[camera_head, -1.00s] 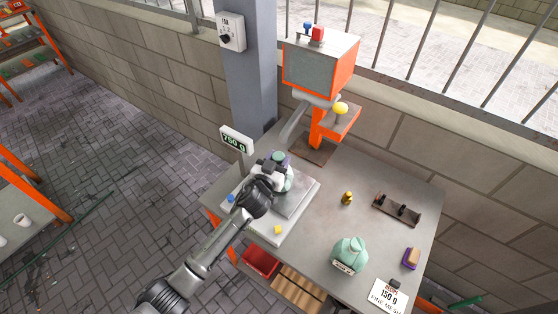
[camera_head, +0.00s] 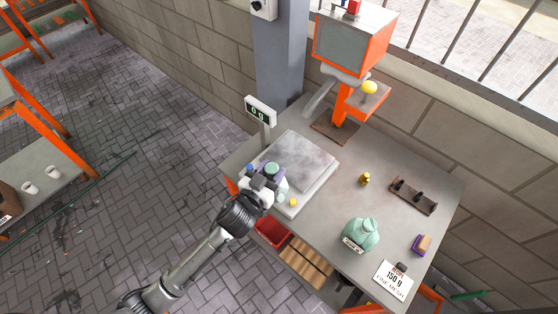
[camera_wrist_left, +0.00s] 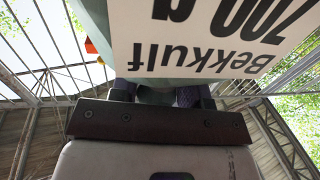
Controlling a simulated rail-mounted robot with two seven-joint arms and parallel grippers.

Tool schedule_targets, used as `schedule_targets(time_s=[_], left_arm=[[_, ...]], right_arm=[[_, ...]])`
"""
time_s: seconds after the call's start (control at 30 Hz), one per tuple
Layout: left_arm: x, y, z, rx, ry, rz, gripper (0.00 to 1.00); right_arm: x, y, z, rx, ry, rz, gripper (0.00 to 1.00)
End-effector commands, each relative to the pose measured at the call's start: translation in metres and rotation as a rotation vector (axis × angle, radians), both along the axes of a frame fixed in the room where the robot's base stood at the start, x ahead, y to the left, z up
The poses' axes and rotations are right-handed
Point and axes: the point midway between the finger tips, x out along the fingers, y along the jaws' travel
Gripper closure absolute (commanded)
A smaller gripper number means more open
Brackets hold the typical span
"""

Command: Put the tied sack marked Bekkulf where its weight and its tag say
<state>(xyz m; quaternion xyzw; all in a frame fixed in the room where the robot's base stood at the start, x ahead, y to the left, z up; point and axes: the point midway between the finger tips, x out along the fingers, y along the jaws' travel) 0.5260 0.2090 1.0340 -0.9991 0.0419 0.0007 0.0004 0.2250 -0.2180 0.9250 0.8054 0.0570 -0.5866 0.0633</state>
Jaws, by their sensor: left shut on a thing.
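The pale green tied sack (camera_head: 272,171) is in my left gripper (camera_head: 264,184), which is shut on it at the near left edge of the scale. In the left wrist view its white tag (camera_wrist_left: 205,45) reads upside down "Bekkulf" and a weight that looks like 700 g, partly cut off. The scale's square plate (camera_head: 301,158) is bare and its display (camera_head: 261,111) appears to read 0 g. Another green sack (camera_head: 361,236) with a white label stands on the bench (camera_head: 325,215). My right gripper is not in view.
A recipe card (camera_head: 394,286) marked 150 g lies at the front right. A brass weight (camera_head: 364,179), a dark rack (camera_head: 414,197) and a purple-and-tan brush (camera_head: 422,243) sit on the bench. An orange-framed machine (camera_head: 350,48) stands behind. A red bin (camera_head: 272,232) is below. Cups stand on the left table (camera_head: 45,165).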

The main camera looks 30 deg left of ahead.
Motion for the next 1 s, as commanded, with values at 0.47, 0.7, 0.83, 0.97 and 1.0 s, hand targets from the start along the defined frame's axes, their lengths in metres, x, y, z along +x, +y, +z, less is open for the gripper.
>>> schedule_targets(time_s=[0.47, 0.7, 0.83, 0.97, 1.0], left_arm=[[-0.021, 0.002, 0.004, -0.001, -0.006, 0.0, 1.0], [-0.018, -0.002, 0.05, -0.004, -0.024, 0.034, 1.0], [-0.021, -0.005, 0.099, -0.007, -0.028, 0.065, 1.0], [-0.034, -0.01, 0.146, -0.005, -0.021, 0.08, 1.0], [-0.039, -0.011, 0.159, -0.004, -0.016, 0.081, 1.0]], right_arm=[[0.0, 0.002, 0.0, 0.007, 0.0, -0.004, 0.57], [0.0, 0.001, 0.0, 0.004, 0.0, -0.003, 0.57], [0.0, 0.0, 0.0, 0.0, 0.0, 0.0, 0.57], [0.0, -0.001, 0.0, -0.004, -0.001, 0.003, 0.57], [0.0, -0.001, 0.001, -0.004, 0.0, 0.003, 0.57]])
